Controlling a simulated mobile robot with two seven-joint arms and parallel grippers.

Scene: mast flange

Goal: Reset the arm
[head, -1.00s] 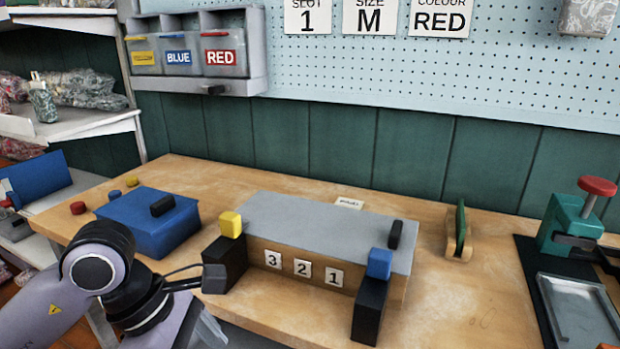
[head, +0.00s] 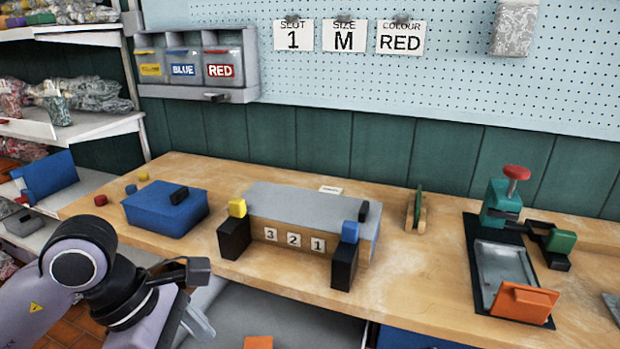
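My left arm (head: 95,275) comes in from the lower left in the head view. Its wrist and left gripper (head: 198,322) are in front of the bench's front edge, left of the long grey-topped block. The gripper end points down and is partly hidden by the wrist, so I cannot tell whether the fingers are open or shut. No held object shows there. My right arm and gripper are not in view.
The wooden bench (head: 420,285) carries a blue box (head: 165,212), a grey-topped block (head: 310,207) numbered 3, 2, 1, and a green press (head: 502,200). Bins (head: 220,62) and cards reading slot 1, size M, colour red (head: 400,37) hang above. The bench's middle right is clear.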

